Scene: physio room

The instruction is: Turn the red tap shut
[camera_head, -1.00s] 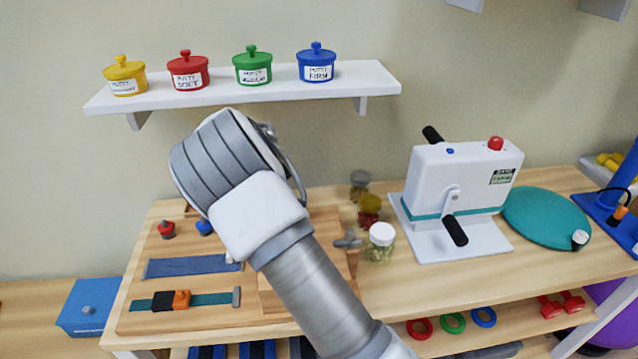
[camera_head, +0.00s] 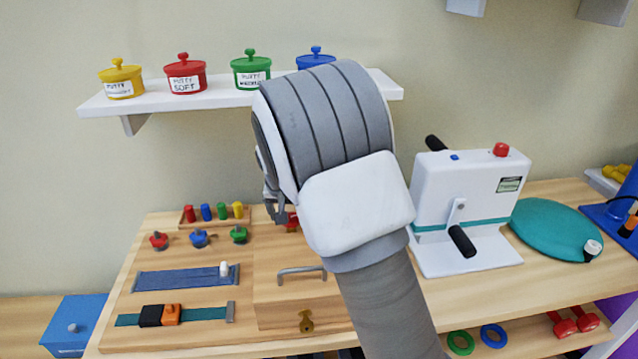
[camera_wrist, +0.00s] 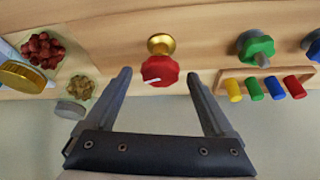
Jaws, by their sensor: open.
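The red tap (camera_wrist: 160,70) is a faceted red knob with a white mark on a brass fitting, set on the wooden board. In the wrist view it lies between the fingertips of my gripper (camera_wrist: 159,76), with a gap on each side. My gripper is open, and I cannot tell how deep the tap sits between the fingers. In the head view only part of the red tap (camera_head: 291,222) shows beside my gripper (camera_head: 277,212); my arm hides the rest.
A green knob (camera_head: 238,234) and a rack of coloured pegs (camera_wrist: 264,87) are nearby. A drawer handle (camera_head: 302,272) is below. A white shelf (camera_head: 220,99) with putty pots is above; a white crank machine (camera_head: 470,190) stands right.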

